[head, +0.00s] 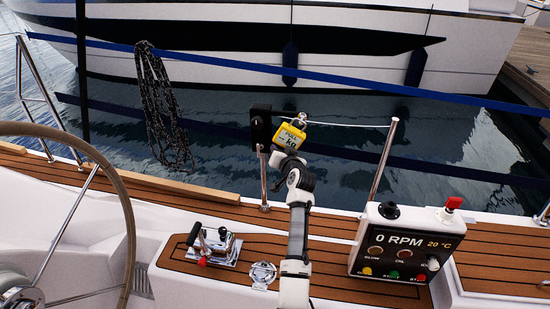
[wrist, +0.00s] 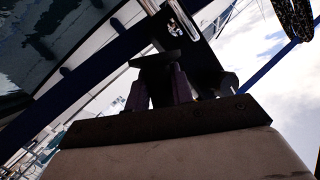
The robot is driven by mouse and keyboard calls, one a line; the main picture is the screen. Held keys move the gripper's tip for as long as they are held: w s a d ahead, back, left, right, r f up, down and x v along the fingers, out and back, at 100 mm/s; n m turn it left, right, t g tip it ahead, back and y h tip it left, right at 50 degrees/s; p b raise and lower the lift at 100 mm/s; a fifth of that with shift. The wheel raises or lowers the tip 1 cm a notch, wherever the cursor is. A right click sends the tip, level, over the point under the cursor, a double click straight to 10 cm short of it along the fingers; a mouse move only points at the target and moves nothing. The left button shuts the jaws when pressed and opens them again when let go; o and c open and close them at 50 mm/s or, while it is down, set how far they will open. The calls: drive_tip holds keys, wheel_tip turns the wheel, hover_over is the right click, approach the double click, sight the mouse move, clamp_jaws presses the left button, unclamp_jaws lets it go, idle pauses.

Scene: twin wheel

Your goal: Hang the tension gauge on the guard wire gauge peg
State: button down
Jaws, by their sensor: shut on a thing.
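The tension gauge (head: 290,136) is a yellow body with a dark display and a metal shackle at its top. In the head view it is tilted, just right of a black plate (head: 261,124) on a steel post. My gripper (head: 290,152) is below the gauge and shut on it. The guard wire (head: 345,125) runs right from the shackle area to another post. I cannot pick out the gauge peg or tell whether the shackle touches it. In the wrist view, my gripper's fingers (wrist: 158,88) are in shadow, with a dark piece between them and metal hardware above.
A control panel (head: 408,243) stands at the right, and a chrome lever unit (head: 212,246) sits on the teak deck at the left. A steering wheel (head: 128,215) is at far left. A coiled rope (head: 160,105) hangs from a blue line behind. Water lies beyond the rail.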

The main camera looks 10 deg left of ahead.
drive_tip(key=shift+w+b, duration=1.5)
idle(1.1)
drive_tip(key=shift+w+d+f+b, duration=0.1)
drive_tip(key=shift+w+f+b, duration=0.35)
drive_tip(key=shift+b, duration=0.4)
drive_tip(key=shift+w+f+b, duration=0.2)
drive_tip(key=shift+f+b, duration=0.1)
drive_tip(key=shift+b, duration=0.3)
idle(1.1)
drive_tip(key=shift+r, duration=0.1)
drive_tip(key=shift+s+r+p, duration=0.55)
drive_tip(key=shift+r+p, duration=0.05)
drive_tip(key=shift+p, duration=0.3)
drive_tip(key=shift+s, duration=0.1)
drive_tip(key=shift+s, duration=0.15)
drive_tip(key=s+p, duration=0.5)
drive_tip(key=s, duration=0.3)
drive_tip(key=shift+s+a+r, duration=0.15)
drive_tip(key=shift+a+r, duration=0.1)
drive_tip(key=shift+r, duration=0.15)
idle(0.7)
